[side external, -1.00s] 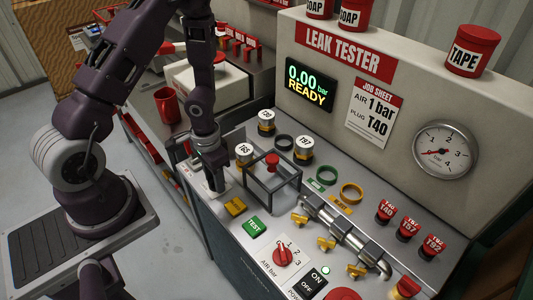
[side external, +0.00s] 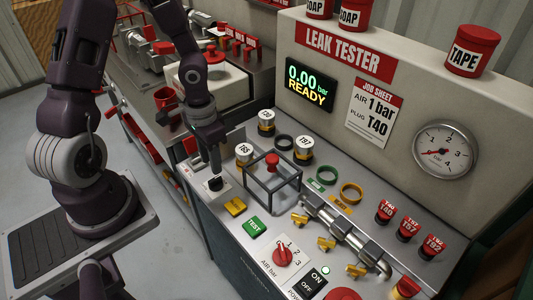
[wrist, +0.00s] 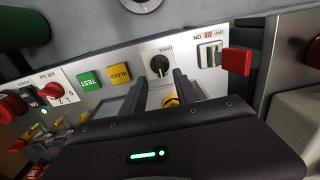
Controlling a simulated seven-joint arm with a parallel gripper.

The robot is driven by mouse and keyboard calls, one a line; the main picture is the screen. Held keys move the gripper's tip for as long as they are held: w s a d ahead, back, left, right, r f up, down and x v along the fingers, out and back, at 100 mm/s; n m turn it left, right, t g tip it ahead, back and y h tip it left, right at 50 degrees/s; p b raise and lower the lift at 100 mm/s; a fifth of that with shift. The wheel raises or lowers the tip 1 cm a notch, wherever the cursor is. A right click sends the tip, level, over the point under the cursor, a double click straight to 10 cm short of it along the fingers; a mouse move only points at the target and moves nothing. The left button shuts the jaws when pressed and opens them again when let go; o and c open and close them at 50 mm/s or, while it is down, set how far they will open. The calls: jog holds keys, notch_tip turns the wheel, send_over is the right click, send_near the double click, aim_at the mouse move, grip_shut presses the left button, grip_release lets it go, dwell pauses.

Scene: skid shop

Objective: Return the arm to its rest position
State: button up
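My gripper (side external: 214,165) is low over the left end of the tester's panel, pointing down. It is just above a black knob (side external: 215,184) on a pale plate. In the wrist view, the two dark fingers of my gripper (wrist: 161,78) stand apart with nothing held between them. The black knob (wrist: 160,65) shows just past the fingertips, apart from them. My arm is bent over the bench from the left.
A grey frame guard (side external: 270,190) around a red knob stands right of my gripper. White-topped plugs (side external: 244,152) stand behind it. The yellow button (side external: 235,206) and green TEST button (side external: 252,227) are in front. The display (side external: 310,84) reads 0.00 bar READY.

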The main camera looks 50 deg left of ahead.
notch_tip(320, 180, up, 17)
jog(key=s+d+t+y, duration=0.2)
jog(key=y, duration=0.1)
jog(key=s+d+r+t+h, duration=0.3)
jog(key=s+d+r, duration=0.4)
jog(key=s+r, duration=0.1)
jog(key=shift+s+d+t, duration=0.25)
jog(key=shift+d+t, duration=0.05)
jog(key=shift+d, duration=0.05)
